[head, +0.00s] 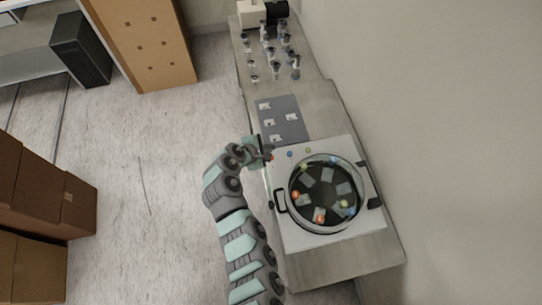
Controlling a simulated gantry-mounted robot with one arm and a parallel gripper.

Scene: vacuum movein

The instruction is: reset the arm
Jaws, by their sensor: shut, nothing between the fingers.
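My arm (243,245) rises from the bottom of the head view and bends over the left edge of the bench. My gripper (270,154) is small in the picture, near the upper left corner of the white square plate (279,171). It is shut and holds nothing. A round dark chamber with a pale rim (293,190) sits on the plate, with pale square pieces and several coloured balls in and around it.
A grey panel (283,121) with small pale squares lies behind the plate. Several small dark-topped bottles (276,67) stand farther back, before a white and black device (252,14). The wall borders the bench on the right. Brown boxes (40,195) stand at left; floor between is clear.

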